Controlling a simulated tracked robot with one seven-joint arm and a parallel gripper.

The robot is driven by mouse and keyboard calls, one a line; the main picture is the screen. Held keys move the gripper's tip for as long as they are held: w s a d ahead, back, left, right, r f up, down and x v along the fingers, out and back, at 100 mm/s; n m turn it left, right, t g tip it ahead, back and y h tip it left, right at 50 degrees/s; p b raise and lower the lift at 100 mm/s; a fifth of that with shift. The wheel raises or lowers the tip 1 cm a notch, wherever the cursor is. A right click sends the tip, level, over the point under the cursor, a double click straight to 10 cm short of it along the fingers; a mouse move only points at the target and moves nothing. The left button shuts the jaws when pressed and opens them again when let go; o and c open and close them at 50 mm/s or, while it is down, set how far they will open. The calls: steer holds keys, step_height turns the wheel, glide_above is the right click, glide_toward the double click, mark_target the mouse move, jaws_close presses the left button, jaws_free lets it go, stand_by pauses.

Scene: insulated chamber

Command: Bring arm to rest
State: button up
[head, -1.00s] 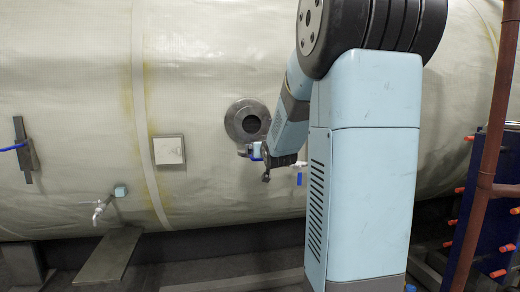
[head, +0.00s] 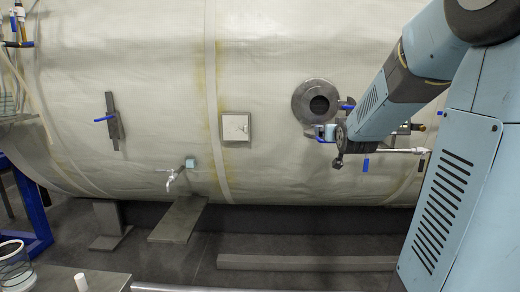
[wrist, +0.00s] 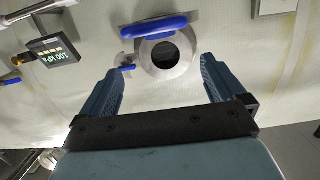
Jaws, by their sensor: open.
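My gripper (head: 328,132) is at the end of my blue arm, in front of the pale insulated tank (head: 270,60). In the head view it is just below and right of a round grey port (head: 316,101). In the wrist view my gripper (wrist: 162,72) has its two blue fingers spread wide, with nothing between them. The dark port opening (wrist: 166,53) shows beyond the fingertips. A blue handle (wrist: 153,27) crosses above the port and a smaller blue handle (wrist: 127,67) is near the left finger. I cannot tell the gap to them.
A gauge with a lit display (wrist: 48,52) is at the wrist view's left. The tank carries a square plate (head: 236,127), a tap (head: 172,178) and a blue-handled bracket (head: 112,120). A blue frame (head: 27,215) stands at left. Dark floor lies below the tank.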

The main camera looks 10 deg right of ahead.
steer(key=s+a+f+n+g+y, duration=0.1)
steer(key=s+a+f+g, duration=0.1)
steer(key=s+a, duration=0.4)
steer(key=s+a+f+n+g+y, duration=0.1)
steer(key=s+a, duration=0.6)
steer(key=s, duration=0.7)
steer(key=s+a+f+n+g+y, duration=0.1)
steer(key=s+a+f+g, duration=0.3)
steer(key=s, duration=0.6)
steer(key=a+g+y, duration=0.1)
steer(key=a+g, duration=0.1)
steer(key=a, duration=0.1)
steer(key=shift+a+f+g+y, duration=0.15)
steer(key=shift+g+y, duration=0.25)
